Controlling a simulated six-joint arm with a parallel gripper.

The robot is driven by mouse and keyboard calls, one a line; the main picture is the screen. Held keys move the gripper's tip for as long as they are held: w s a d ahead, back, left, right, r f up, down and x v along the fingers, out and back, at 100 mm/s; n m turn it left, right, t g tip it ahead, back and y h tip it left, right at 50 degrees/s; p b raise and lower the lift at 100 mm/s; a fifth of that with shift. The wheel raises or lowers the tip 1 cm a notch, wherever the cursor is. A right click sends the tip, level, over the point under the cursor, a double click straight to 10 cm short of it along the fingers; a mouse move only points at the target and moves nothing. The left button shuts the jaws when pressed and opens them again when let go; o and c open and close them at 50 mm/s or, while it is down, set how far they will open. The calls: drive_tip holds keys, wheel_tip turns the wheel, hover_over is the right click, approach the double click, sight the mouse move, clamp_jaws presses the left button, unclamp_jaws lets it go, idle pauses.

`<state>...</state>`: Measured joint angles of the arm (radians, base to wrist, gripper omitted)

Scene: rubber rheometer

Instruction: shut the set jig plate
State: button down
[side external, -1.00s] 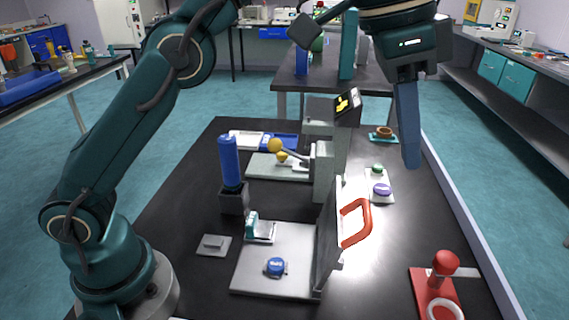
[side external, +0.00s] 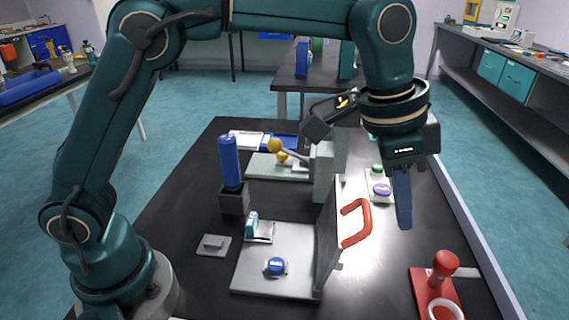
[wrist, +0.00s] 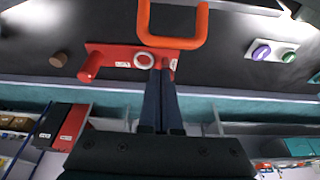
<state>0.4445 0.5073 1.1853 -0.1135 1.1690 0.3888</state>
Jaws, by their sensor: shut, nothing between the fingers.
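The set jig has a light grey base plate (side external: 262,282) lying on the dark bench. Its hinged plate (side external: 328,245) stands roughly upright at the base's right edge, so the jig is open. A red-orange handle (side external: 358,222) sticks out from the plate's right face, and it also shows at the top of the wrist view (wrist: 172,40). My gripper (side external: 405,222) points down to the right of the handle, apart from it in the side view. Its fingers (wrist: 161,75) are together and empty.
A small blue round item (side external: 276,267) and a teal-and-grey block (side external: 259,230) are on the base plate. A red stand (side external: 440,280) is at the right front. A pad with green and purple buttons (side external: 381,187) lies behind my gripper. A blue bottle (side external: 230,162) stands left.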

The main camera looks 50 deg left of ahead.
drive_tip(key=shift+s+a, duration=0.95)
drive_tip(key=shift+a+r, duration=0.1)
drive_tip(key=s+a+f, duration=0.2)
drive_tip(key=s+a, duration=0.5)
drive_tip(key=s+a+f, duration=0.2)
drive_tip(key=s+a, duration=0.5)
drive_tip(key=shift+f, duration=0.35)
idle(0.4)
idle(0.5)
